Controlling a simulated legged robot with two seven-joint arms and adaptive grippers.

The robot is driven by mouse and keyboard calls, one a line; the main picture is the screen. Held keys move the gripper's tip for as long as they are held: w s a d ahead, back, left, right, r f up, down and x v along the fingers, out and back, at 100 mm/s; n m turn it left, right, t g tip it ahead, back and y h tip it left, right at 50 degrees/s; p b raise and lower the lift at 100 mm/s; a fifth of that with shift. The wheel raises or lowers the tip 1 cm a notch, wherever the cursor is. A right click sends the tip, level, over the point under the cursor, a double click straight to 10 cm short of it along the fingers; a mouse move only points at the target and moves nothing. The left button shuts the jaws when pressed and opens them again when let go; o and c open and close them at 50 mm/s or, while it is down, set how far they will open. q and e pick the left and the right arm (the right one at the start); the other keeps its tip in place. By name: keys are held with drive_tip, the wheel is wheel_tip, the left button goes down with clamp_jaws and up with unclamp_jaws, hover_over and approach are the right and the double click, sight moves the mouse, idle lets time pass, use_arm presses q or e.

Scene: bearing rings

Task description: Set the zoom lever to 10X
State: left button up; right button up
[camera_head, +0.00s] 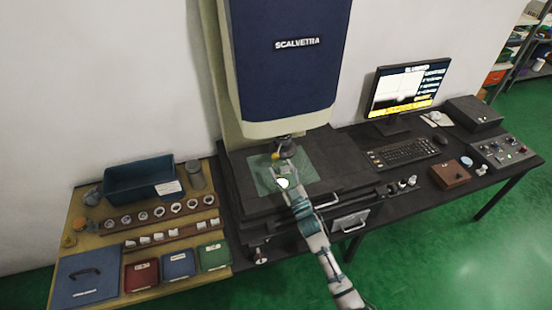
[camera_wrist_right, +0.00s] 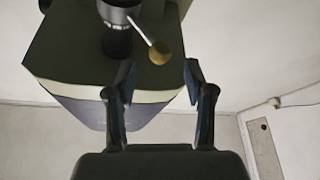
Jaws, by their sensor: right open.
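The zoom lever (camera_wrist_right: 160,53) shows in the right wrist view as a thin metal rod with a yellow-brown ball at its end. It sticks out from the dark and silver lens barrel (camera_wrist_right: 117,32) under the machine head. In the head view the lever's yellow knob (camera_head: 275,156) sits at the barrel (camera_head: 288,147), above the stage. My right gripper (camera_head: 283,175) is just below and in front of the lever. Its two fingers (camera_wrist_right: 157,85) are open and empty, with the ball beyond and between the fingertips, apparently apart from them. Scale marks cannot be read. My left gripper is out of view.
The blue and cream machine head (camera_head: 285,65) hangs above the glass stage (camera_head: 310,173). On the left, a wooden bench (camera_head: 68,237) carries racks of rings and coloured boxes. On the right stand a monitor (camera_head: 408,88), keyboard (camera_head: 403,154) and control box (camera_head: 505,150).

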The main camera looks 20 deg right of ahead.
drive_tip(key=v, duration=0.5)
drive_tip(key=shift+s+f, duration=0.2)
drive_tip(key=shift+s, duration=0.05)
